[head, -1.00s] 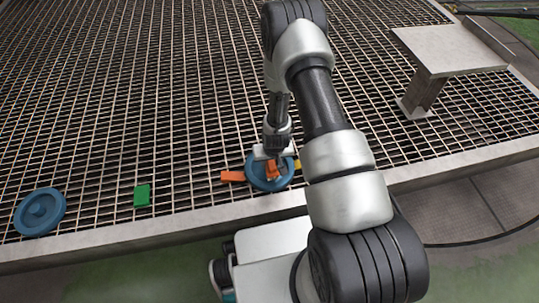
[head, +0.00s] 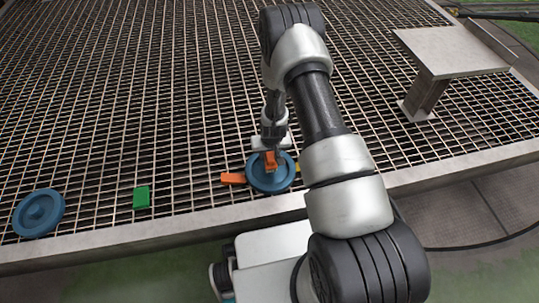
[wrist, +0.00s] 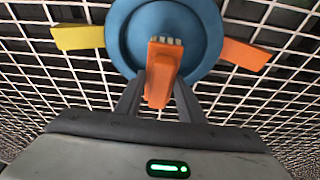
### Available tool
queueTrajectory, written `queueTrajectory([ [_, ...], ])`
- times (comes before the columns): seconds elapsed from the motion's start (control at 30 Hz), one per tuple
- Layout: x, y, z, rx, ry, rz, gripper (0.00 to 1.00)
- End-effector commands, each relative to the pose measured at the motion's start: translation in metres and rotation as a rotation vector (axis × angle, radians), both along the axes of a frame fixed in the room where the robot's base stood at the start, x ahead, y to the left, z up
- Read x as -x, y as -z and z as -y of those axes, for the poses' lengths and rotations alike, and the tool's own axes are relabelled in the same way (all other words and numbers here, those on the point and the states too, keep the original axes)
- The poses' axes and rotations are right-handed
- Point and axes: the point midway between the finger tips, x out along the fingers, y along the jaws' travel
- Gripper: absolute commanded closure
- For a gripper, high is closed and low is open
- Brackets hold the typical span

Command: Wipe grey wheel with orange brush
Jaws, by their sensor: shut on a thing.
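My gripper (head: 270,150) is shut on an orange brush (head: 270,160), which also shows between the fingers in the wrist view (wrist: 160,72). The brush's pale bristle end points over a blue wheel (head: 270,182), also in the wrist view (wrist: 120,35). The brush overlaps the wheel's face; I cannot tell whether the bristles touch it. A second blue wheel (head: 39,212) lies at the far left on the grating. Both wheels look blue; no clearly grey wheel shows.
An orange block (head: 233,178) and a yellow block (wrist: 78,37) lie at opposite sides of the nearer wheel. A green block (head: 141,197) sits on the metal grating (head: 150,90). A raised grey platform (head: 450,50) stands at the right. The left grating is mostly clear.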

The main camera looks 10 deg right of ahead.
Motion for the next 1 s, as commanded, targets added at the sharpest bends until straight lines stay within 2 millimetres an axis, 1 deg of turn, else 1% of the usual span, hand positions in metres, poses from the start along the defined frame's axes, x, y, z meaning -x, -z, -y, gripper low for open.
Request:
queueTrajectory([
  [0.1, 0.013, -0.001, 0.0, -0.001, 0.001, -0.006, 0.82],
  [0.33, 0.034, -0.001, 0.0, 0.0, 0.0, -0.006, 0.82],
  [0.43, 0.042, -0.002, 0.0, 0.0, 0.0, -0.004, 0.82],
  [0.57, 0.047, -0.002, 0.0, 0.0, 0.0, -0.003, 0.82],
  [0.67, 0.046, -0.001, 0.0, 0.0, 0.0, -0.001, 0.82],
  [0.73, 0.042, 0.0, 0.0, 0.0, 0.0, -0.001, 0.82],
  [1.0, 0.016, 0.0, 0.0, 0.0, -0.001, 0.001, 0.82],
])
